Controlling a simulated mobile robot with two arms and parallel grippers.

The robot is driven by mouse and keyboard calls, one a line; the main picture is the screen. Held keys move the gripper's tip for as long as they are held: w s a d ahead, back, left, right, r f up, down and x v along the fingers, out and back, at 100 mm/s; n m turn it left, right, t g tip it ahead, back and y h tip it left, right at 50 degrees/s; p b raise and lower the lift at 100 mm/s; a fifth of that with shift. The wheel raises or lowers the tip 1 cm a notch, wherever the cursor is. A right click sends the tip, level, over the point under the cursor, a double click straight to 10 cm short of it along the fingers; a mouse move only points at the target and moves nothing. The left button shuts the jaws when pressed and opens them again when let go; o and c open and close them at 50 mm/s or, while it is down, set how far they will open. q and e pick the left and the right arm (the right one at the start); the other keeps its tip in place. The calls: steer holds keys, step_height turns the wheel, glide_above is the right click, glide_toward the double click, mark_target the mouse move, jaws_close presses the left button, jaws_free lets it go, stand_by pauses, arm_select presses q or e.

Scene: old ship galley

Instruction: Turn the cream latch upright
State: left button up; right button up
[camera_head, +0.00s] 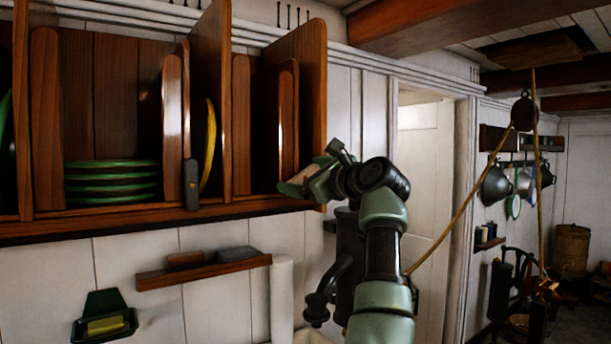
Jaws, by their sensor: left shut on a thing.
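The cream latch (294,183) is at the right end of the plate rack's front edge. A small cream part of it shows, tilted rather than upright; the rest is hidden by my left gripper (316,182). My left gripper is shut on the latch, its fingers pointing left. Its green and black arm rises from the bottom of the view. My right gripper is not in view.
A dark grey latch (191,185) stands upright on the wooden plate rack (150,216), which holds green plates (113,178) and a yellow plate (208,147). Below are a small shelf (205,272) and a green soap holder (104,318). A rope (455,222) hangs at right.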

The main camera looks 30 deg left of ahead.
arm_select(q)
steer(key=n, duration=0.6)
steer(key=shift+s+f+n+b, duration=0.15)
steer(key=shift+n+b, duration=0.15)
steer(key=n, duration=0.3)
steer(key=shift+a+f+n, duration=0.1)
steer(key=shift+f+n, duration=0.1)
steer(key=shift+n, duration=1)
steer(key=shift+f, duration=0.1)
steer(key=o, duration=1.1)
steer(key=shift+s, duration=0.1)
steer(key=b+v, duration=0.4)
steer(key=v, duration=0.3)
steer(key=shift+s+d+b, duration=0.15)
steer(key=shift+d+b, duration=0.15)
steer(key=shift+d, duration=0.05)
